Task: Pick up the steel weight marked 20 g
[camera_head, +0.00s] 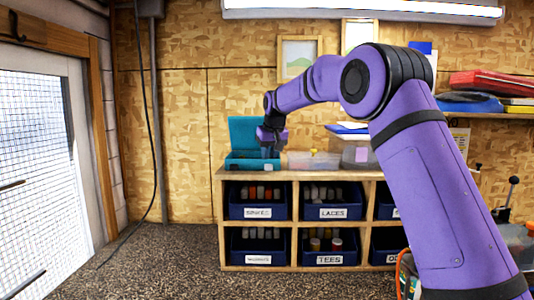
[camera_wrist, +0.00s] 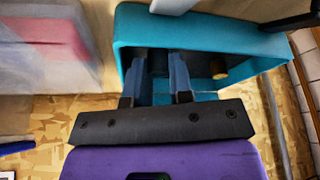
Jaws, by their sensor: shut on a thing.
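A teal box (camera_head: 243,132) with its lid raised stands on the left end of the shelf unit's top. In the wrist view the teal box (camera_wrist: 205,25) fills the upper middle. My gripper (camera_head: 268,152) points down at the box's right part; in the wrist view my gripper (camera_wrist: 157,62) has its two dark fingers inside the box, a small gap apart. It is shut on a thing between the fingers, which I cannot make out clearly. A short brass-coloured cylinder end (camera_wrist: 218,70) shows just right of the fingers. No 20 g marking is readable.
Clear plastic containers (camera_head: 312,160) stand right of the teal box; one shows blurred at left in the wrist view (camera_wrist: 50,45). Labelled blue bins (camera_head: 257,213) fill the shelf below. A plywood wall is close behind. The floor in front is clear.

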